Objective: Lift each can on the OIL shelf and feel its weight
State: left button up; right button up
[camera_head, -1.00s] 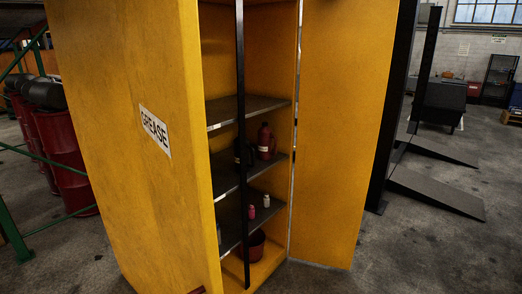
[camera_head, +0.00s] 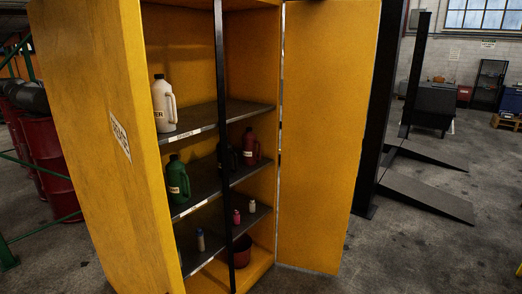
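A yellow cabinet (camera_head: 95,140) stands open in front of me, with dark shelves inside. The middle shelf (camera_head: 205,190) holds a green jug (camera_head: 178,180), a dark jug (camera_head: 232,158) partly behind the black post, and a red jug (camera_head: 250,146). The lower shelf holds small bottles: one pale with a blue cap (camera_head: 200,240), one pink (camera_head: 236,217), one white (camera_head: 252,206). Shelf-edge labels are too small to read. Neither gripper is in view.
A black post (camera_head: 219,150) runs down the cabinet front. A red pot (camera_head: 242,250) sits at the cabinet bottom. Dark ramps (camera_head: 425,195) lie right; red drums (camera_head: 50,150) stand left.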

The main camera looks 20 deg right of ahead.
aim_at(250, 141)
jog(key=i+l+z, duration=0.1)
jog(key=l, duration=0.3)
jog(key=i+l+z, duration=0.1)
jog(key=l, duration=0.3)
jog(key=i+l+z, duration=0.1)
jog(key=l, duration=0.3)
jog(key=i+l+z, duration=0.1)
jog(key=l, duration=0.3)
jog(key=i+l+z, duration=0.1)
jog(key=l, duration=0.25)
jog(key=i+l+z, duration=0.1)
jog(key=i+l, duration=0.2)
jog(key=i+z, duration=0.2)
jog(key=i, duration=0.3)
jog(key=i+j+z, duration=0.2)
jog(key=i, duration=0.3)
